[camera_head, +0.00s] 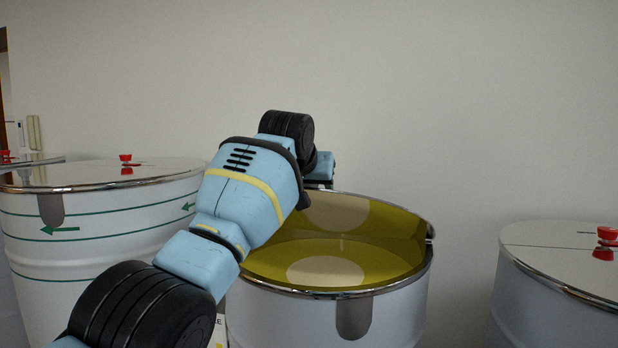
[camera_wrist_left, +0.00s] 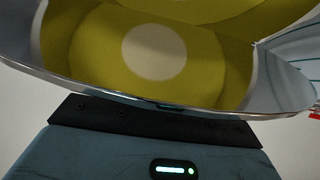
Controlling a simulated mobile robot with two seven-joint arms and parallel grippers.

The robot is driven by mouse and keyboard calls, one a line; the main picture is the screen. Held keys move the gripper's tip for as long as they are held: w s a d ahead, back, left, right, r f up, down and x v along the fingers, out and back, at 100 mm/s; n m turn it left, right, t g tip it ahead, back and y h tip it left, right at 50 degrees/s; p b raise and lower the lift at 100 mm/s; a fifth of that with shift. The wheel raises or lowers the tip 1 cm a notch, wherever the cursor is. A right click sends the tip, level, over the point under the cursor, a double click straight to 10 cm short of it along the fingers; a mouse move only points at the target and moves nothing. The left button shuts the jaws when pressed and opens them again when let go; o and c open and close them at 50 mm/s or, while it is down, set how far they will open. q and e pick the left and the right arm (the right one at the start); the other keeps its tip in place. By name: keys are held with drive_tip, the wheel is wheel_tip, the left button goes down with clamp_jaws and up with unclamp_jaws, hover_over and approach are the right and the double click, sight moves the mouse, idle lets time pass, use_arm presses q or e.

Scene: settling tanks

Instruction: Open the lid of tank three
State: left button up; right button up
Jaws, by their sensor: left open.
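The middle tank (camera_head: 390,322) is a pale drum with a chrome rim and a grey tab on its front. I see yellow surfaces with pale round patches inside its rim, and no flat lid with a red knob over them. I cannot read which tank is three. My left arm crosses in front of the tank's left side. My left gripper (camera_head: 319,182) is at its back left rim, mostly hidden by the arm, and open. In the left wrist view, the gripper's dark front edge (camera_wrist_left: 150,117) is close under a chrome rim (camera_wrist_left: 140,101) with yellow beyond.
A tank with green lines and arrows (camera_head: 110,250) stands at the left, its lid (camera_head: 80,178) closed with a red knob. Another closed tank (camera_head: 530,300) with a red knob stands at the right. A plain wall (camera_head: 450,90) is behind. A gap separates the middle and right tanks.

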use_arm(q)
drive_tip(key=v, duration=0.1)
drive_tip(key=p+v, duration=0.1)
drive_tip(key=v, duration=0.1)
drive_tip(key=shift+r, duration=0.4)
drive_tip(key=shift+f+v, duration=0.25)
drive_tip(key=shift+v, duration=1.9)
drive_tip(key=shift+s, duration=0.1)
drive_tip(key=shift+c, duration=0.2)
